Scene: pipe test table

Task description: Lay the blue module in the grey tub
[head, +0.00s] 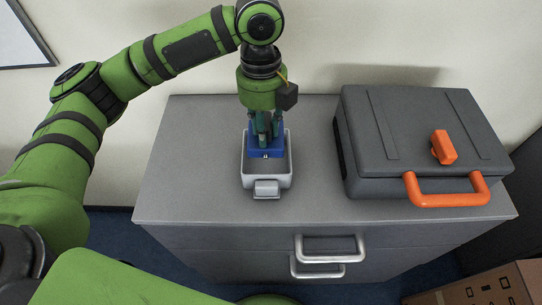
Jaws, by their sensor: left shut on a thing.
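The blue module (266,152) is a small blue block at the middle of the head view. My left gripper (265,135) points down and is shut on its upper part. The grey tub (266,181) is a light grey open container on the cabinet top. The module is over the tub's opening, within its rim as seen from here. I cannot tell whether it touches the tub's floor. My right gripper is not in view.
A dark grey case (415,135) with an orange handle and latch stands on the right of the grey cabinet top (190,180). The cabinet top left of the tub is clear. A cardboard box (490,287) is at the lower right. A wall stands behind.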

